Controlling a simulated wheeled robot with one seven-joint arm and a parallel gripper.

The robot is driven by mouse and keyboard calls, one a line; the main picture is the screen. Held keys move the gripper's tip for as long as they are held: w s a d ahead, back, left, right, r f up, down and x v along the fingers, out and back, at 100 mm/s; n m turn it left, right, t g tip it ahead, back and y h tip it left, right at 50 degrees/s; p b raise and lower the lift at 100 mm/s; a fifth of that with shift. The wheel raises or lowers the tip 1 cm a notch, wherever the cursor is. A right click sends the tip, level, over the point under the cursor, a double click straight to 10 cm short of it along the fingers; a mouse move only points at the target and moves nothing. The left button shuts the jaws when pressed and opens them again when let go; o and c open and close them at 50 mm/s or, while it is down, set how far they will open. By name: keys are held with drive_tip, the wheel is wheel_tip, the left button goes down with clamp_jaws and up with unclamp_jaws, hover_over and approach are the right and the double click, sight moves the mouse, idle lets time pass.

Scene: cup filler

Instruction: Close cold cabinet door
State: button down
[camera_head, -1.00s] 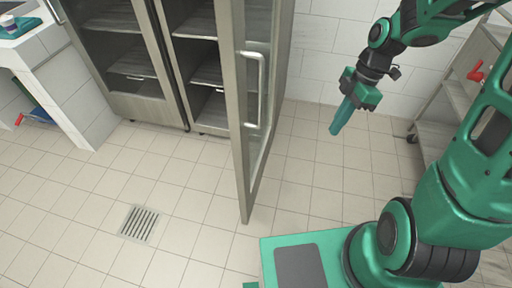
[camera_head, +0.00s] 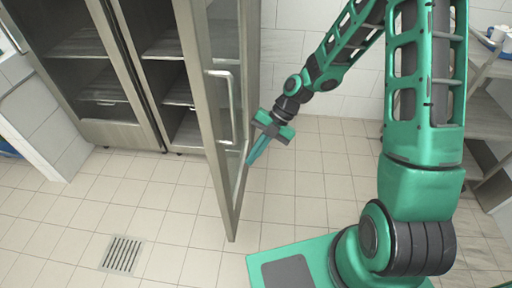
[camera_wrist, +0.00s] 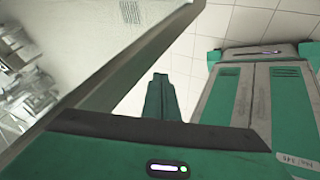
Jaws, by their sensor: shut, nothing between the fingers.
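The cold cabinet (camera_head: 122,134) stands at the back left with dark shelves showing. Its framed glass door (camera_head: 200,120) stands wide open, swung out toward me; the bar handle (camera_head: 232,110) is on its right-hand face. My gripper (camera_head: 252,162) is shut and empty, on the handle side of the door, pointing down and left. Its tips are at or very near the door face, below the handle; I cannot tell whether they touch. In the wrist view, the shut fingers (camera_wrist: 163,98) show beside the diagonal door frame (camera_wrist: 125,65), with glass to the left.
A floor drain (camera_head: 122,254) lies at the lower left. The tiled floor in front of the cabinet is clear. A rack with shelves (camera_head: 490,125) stands at the right, and a white-tiled counter (camera_head: 30,135) at the left.

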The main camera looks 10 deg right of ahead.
sight(226, 176)
drive_tip(key=shift+w+a+f, duration=0.1)
drive_tip(key=shift+a+f, duration=0.5)
drive_tip(key=shift+a, duration=0.45)
drive_tip(key=shift+w+a+f, duration=0.15)
drive_tip(key=shift+a+f, duration=0.4)
drive_tip(key=shift+a, duration=0.5)
drive_tip(key=shift+w+a+f, duration=0.1)
drive_tip(key=shift+a+f, duration=0.5)
drive_tip(key=shift+a, duration=0.45)
